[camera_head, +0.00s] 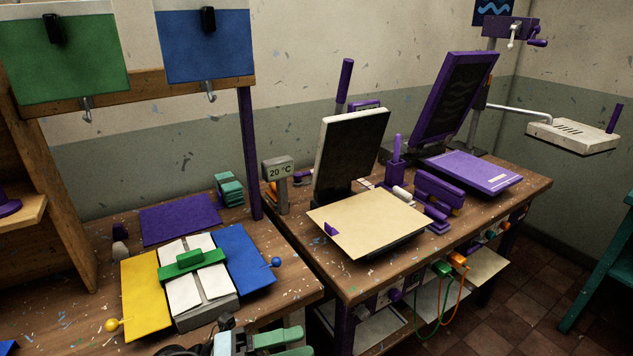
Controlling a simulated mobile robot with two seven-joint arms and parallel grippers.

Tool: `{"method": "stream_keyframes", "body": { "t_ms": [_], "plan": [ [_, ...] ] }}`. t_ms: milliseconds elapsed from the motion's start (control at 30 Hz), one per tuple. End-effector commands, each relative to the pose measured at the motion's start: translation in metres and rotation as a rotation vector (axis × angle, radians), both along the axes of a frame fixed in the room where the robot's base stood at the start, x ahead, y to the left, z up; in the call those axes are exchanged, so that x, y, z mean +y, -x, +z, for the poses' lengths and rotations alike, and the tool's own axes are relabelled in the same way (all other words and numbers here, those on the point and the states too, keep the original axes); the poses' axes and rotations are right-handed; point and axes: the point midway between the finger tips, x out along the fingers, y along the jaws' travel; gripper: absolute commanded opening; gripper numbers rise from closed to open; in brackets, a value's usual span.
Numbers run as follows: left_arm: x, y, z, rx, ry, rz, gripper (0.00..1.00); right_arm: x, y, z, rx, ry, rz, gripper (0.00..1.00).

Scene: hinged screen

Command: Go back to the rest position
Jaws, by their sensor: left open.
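My left gripper (303,342) shows at the bottom edge of the head view, cut off by the frame. Its two green fingers point right and stand apart, with nothing seen between them. It is in front of the near left table and touches nothing that I can see. A white-framed hinged screen (350,150) stands raised and tilted back behind a cream board (368,222). A purple-framed hinged screen (455,100) also stands raised, behind a purple board (472,172). My right gripper is not in view.
The left table (90,285) bears a press-like block (207,311) with yellow, blue and purple panels around it. Tiled floor (545,290) is clear at right.

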Motion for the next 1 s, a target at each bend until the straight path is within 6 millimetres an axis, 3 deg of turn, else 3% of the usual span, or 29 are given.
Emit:
{"method": "stream_keyframes", "body": {
  "t_ms": [167,367,467,600,700,833,1000],
  "plan": [
    [0.026,-0.008,-0.029,0.387,0.26,0.27,0.59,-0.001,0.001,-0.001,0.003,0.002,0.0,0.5],
    [0.076,0.001,-0.103,0.856,0.483,0.589,0.59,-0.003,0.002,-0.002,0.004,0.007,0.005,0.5],
    [0.103,0.023,-0.151,1.102,0.572,0.752,0.59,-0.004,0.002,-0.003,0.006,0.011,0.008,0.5],
    [0.135,0.075,-0.219,1.433,0.664,0.968,0.59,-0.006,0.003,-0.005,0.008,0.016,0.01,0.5],
    [0.149,0.117,-0.255,1.627,0.708,1.091,0.59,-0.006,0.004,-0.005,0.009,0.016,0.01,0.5],
    [0.16,0.162,-0.284,1.807,0.74,1.203,0.59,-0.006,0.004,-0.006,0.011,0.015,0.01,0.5],
    [0.165,0.19,-0.299,1.912,0.758,1.267,0.59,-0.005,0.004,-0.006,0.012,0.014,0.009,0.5]
  ]
}}
